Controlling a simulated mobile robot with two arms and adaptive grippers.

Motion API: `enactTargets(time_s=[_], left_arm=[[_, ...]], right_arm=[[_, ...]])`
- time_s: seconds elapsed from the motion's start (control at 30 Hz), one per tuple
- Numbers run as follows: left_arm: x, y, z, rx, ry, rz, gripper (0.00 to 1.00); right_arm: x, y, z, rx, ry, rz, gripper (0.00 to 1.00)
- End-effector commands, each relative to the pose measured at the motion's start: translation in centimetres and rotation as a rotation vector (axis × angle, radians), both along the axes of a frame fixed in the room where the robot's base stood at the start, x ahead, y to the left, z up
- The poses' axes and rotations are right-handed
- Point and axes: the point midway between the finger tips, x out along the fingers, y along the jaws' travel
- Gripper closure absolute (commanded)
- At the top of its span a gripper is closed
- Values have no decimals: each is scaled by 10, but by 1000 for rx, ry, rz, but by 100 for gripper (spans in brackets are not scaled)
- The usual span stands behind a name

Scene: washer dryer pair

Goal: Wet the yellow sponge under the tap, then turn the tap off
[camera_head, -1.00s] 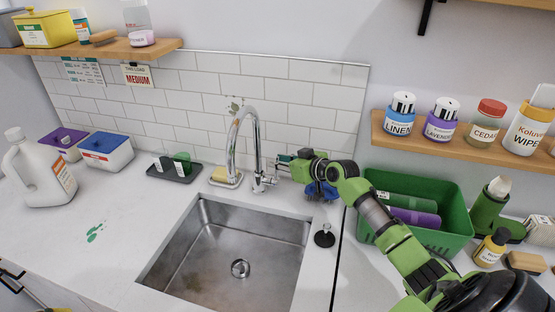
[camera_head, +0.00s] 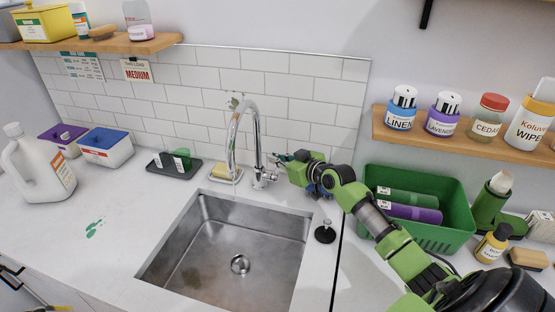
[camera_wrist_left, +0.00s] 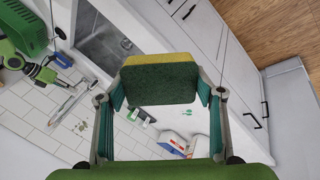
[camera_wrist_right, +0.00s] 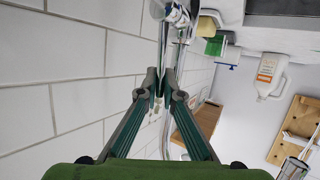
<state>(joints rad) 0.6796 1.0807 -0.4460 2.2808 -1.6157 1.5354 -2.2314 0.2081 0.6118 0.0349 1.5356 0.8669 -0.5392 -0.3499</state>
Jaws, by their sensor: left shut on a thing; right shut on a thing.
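The chrome tap (camera_head: 256,140) arches over the steel sink (camera_head: 215,250). My right gripper (camera_head: 281,160) is beside the tap's base on its right, shut on what seems to be the tap lever, which is mostly hidden. In the right wrist view, its fingertips (camera_wrist_right: 163,88) are close together near the chrome tap. A pale trace shows under the spout; I cannot tell whether it is water. The yellow sponge (camera_wrist_left: 185,59), with a dark green face, is between the fingers of my left gripper (camera_wrist_left: 160,85). The left gripper is not clear in the head view.
A black stopper (camera_head: 325,232) is right of the sink. A green basket (camera_head: 450,238) stands farther right. The left counter holds a white jug (camera_head: 45,170) and has free room.

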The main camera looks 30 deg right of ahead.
Motion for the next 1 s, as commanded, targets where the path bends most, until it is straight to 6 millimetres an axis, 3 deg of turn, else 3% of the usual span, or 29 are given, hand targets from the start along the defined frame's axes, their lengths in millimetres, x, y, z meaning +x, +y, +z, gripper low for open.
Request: enactTargets(time_s=[0.27,0.3,0.33,0.77,1.0], left_arm=[[0,0,0,0,0,0,56],[0,0,0,0,0,0,56],[0,0,0,0,0,0,56],[0,0,0,0,0,0,56],[0,0,0,0,0,0,56]], right_arm=[[0,1,1,-4,-4,1,100],[0,1,1,-4,-4,1,83],[0,1,1,-4,-4,1,76],[-4,0,1,-4,-3,1,76],[-35,-3,11,-8,-3,2,76]])
